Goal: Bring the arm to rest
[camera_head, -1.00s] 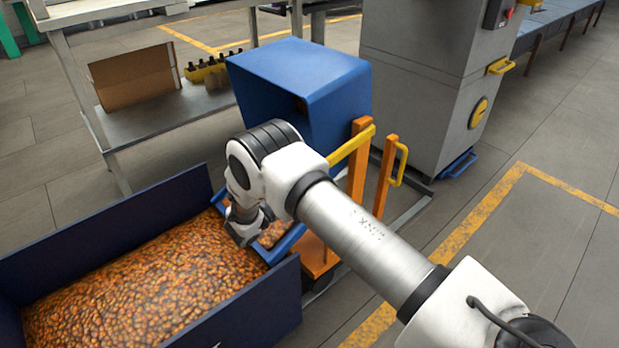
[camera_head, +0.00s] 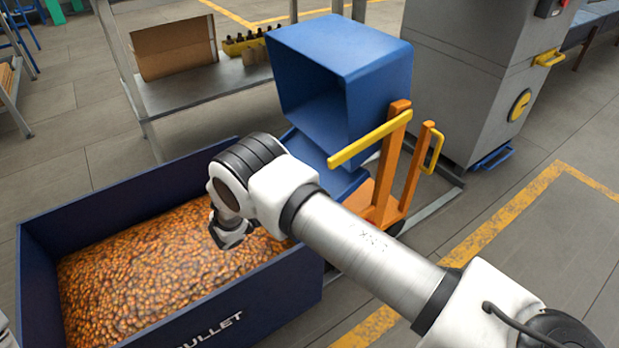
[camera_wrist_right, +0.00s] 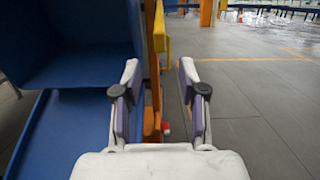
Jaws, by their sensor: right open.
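My right arm (camera_head: 365,245) comes in from the lower right in the head view. Its elbow is bent above the near right part of a dark blue crate (camera_head: 78,210). My left gripper is not in view.
The crate is filled with small orange-brown pieces (camera_head: 150,265). A blue open bin (camera_head: 345,65) and an orange cart (camera_head: 385,190) with yellow handles stand behind my arm. A grey cabinet (camera_head: 460,80) stands beyond. Open floor (camera_head: 540,260) lies to the right.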

